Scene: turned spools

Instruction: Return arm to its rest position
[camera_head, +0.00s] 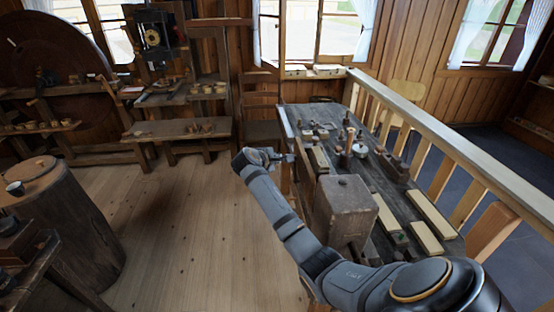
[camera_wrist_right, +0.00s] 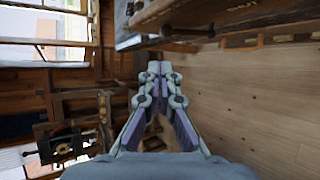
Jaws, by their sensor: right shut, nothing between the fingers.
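My right arm (camera_head: 300,238) comes in from the lower right of the head view and reaches toward the left edge of the long workbench. My right gripper (camera_head: 283,157) is beside that edge, over the plank floor, partly hidden by its own wrist. In the right wrist view the right gripper (camera_wrist_right: 159,68) has its fingertips together and holds nothing. My left gripper is not in the head view.
The workbench (camera_head: 385,215) carries a wooden block (camera_head: 343,207), long boxes (camera_head: 404,220) and small turned pieces. A tree-stump table (camera_head: 60,225) stands at left. The plank floor (camera_head: 170,220) between is clear.

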